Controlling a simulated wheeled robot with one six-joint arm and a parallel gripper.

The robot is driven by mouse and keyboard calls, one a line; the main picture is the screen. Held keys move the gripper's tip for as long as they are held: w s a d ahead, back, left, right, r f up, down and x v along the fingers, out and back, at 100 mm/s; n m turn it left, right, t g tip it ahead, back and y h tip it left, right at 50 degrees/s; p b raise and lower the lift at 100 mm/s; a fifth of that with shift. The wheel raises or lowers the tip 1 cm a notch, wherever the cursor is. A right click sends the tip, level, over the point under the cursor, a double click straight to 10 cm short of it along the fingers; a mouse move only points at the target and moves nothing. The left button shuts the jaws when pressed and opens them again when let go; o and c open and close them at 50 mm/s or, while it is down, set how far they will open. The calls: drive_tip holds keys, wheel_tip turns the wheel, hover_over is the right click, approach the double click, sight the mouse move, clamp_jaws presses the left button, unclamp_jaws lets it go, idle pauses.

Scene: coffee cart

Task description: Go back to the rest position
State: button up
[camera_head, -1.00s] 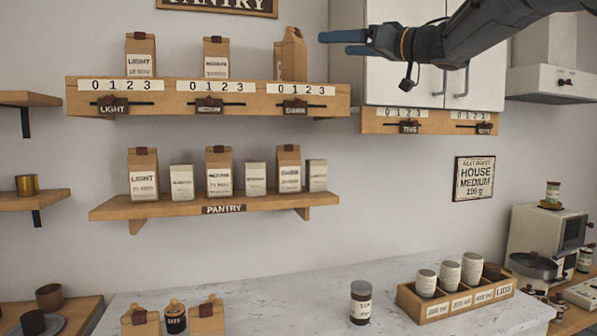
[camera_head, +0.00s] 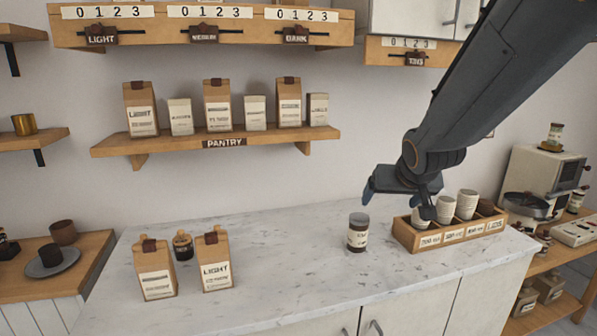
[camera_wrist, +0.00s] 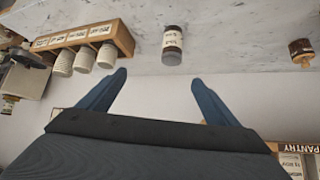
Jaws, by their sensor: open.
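My gripper (camera_head: 390,187) hangs over the right part of the marble counter in the head view, just left of and in front of the wooden box. In the wrist view its two blue fingers (camera_wrist: 155,95) are spread apart with nothing between them. A dark-lidded jar (camera_head: 358,233) with a pale label stands upright on the counter, below and left of the gripper. It also shows in the wrist view (camera_wrist: 172,46), beyond the fingertips and apart from them.
A labelled wooden box (camera_head: 432,240) with several pale cups stands right of the jar. Two paper bags (camera_head: 215,262) and a dark jar (camera_head: 183,246) stand on the counter's left. A pantry shelf (camera_head: 180,143) with bags hangs behind. The counter's middle is clear.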

drive_tip(key=s+a+f+g+b, duration=0.1)
drive_tip(key=s+f+g, duration=0.2)
drive_tip(key=s+f, duration=0.5)
drive_tip(key=s+a+f+n+g+b, duration=0.1)
drive_tip(key=s+f+g, duration=0.3)
drive_tip(key=s+f, duration=0.5)
drive_tip(key=s, duration=0.5)
drive_tip(key=shift+a+f+g, duration=0.2)
drive_tip(key=shift+a+g, duration=0.1)
drive_tip(key=shift+a, duration=0.1)
